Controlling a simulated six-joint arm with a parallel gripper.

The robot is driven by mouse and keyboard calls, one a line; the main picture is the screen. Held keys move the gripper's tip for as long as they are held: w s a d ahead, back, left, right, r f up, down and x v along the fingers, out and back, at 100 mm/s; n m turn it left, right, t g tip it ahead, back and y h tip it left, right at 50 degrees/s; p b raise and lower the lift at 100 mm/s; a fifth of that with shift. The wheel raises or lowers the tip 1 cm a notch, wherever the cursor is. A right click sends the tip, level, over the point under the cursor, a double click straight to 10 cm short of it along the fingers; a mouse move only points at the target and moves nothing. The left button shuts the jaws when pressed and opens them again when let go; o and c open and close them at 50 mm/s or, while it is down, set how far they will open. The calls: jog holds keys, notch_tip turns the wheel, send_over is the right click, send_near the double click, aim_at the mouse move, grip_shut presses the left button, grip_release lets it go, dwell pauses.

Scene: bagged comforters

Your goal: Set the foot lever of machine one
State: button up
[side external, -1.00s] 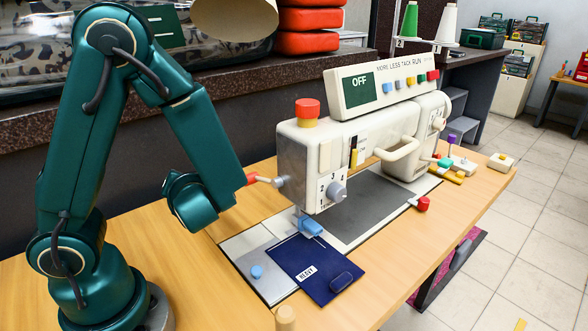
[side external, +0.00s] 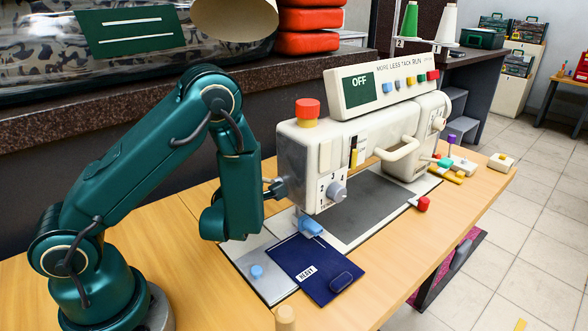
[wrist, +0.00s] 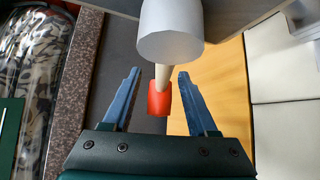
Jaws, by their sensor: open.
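The sewing machine (side external: 345,150) stands on the wooden table with its display reading OFF. In the wrist view a lever with a red tip (wrist: 159,99) and a pale shaft (wrist: 160,75) points out from a white cylinder (wrist: 170,28). My gripper (wrist: 159,73) is open, with one blue finger on each side of the lever. A gap shows between each finger and the red tip. In the side view my gripper (side external: 273,188) is at the machine's left end, and the red tip is hidden there.
A navy pouch (side external: 309,262) with a white label lies in front of the machine beside a blue presser-like part (side external: 310,226). A red knob (side external: 307,109) tops the machine. A dark stone-topped counter (side external: 130,125) runs behind. Bare table (side external: 190,285) lies at front left.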

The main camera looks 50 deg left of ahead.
jog(key=shift+w+a+f, duration=0.1)
jog(key=shift+w+a, duration=0.15)
grip_shut()
jog(key=shift+s, duration=0.1)
dwell(1.2)
